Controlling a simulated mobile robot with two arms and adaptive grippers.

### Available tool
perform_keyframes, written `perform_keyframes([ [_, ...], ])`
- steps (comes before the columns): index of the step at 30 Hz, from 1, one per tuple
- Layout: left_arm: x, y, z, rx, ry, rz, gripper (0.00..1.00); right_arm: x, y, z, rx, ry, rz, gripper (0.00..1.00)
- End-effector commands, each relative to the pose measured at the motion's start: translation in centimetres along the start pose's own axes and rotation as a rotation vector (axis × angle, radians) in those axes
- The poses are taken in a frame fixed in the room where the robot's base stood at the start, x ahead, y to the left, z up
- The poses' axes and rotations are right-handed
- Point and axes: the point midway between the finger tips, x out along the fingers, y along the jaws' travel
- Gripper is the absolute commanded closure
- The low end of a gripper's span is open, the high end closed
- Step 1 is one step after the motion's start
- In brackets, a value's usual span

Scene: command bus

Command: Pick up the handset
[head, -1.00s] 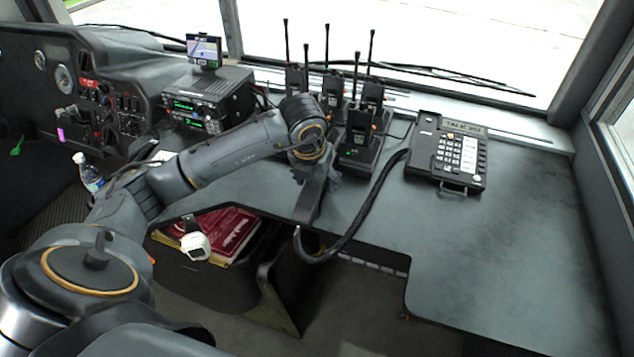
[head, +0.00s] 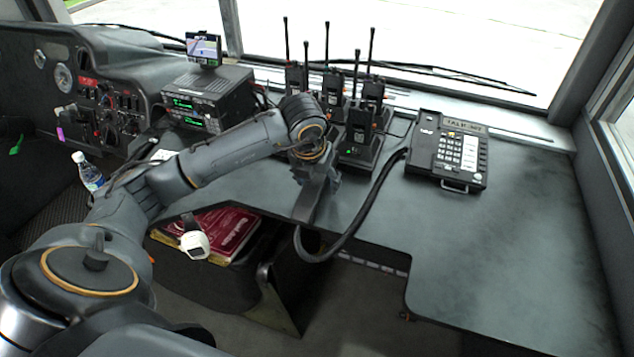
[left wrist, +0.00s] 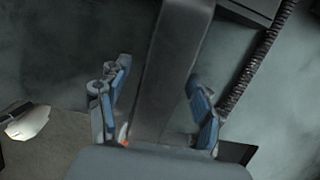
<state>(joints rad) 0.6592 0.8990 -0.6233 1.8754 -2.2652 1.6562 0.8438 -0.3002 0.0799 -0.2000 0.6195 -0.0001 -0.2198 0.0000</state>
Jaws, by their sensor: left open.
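The dark handset (head: 307,206) is at the left part of the grey desk, near its front edge, under my left gripper (head: 318,180). Its coiled black cord (head: 362,220) loops below the desk edge and up to the desk phone (head: 447,152). In the left wrist view the handset (left wrist: 172,70) runs lengthwise between the two blue-padded fingers of my left gripper (left wrist: 160,78), with a gap on each side. The fingers are open. The handset's near end is hidden behind the gripper body. My right gripper is not in view.
Several radios with upright antennas (head: 360,128) stand in chargers just behind the gripper. A radio console with a small screen (head: 207,100) is further left. A red book (head: 225,228) lies below the desk. The desk's right side (head: 510,250) is clear.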

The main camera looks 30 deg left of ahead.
Motion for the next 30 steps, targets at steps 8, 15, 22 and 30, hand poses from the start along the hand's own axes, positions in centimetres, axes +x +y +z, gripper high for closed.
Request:
perform_keyframes([
  [8, 0.0, 0.0, 0.0, 0.0, 0.0, 0.0, 0.75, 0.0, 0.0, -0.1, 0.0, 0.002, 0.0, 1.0],
  [15, 0.0, 0.0, 0.0, 0.0, -0.001, 0.0, 0.99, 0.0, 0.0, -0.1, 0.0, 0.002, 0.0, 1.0],
  [22, -0.4, 0.0, 0.1, 0.0, 0.0, 0.0, 0.99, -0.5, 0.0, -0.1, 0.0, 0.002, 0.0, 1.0],
  [30, -4.3, -0.1, 1.0, 0.001, -0.008, -0.002, 0.99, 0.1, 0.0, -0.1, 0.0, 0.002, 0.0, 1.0],
])
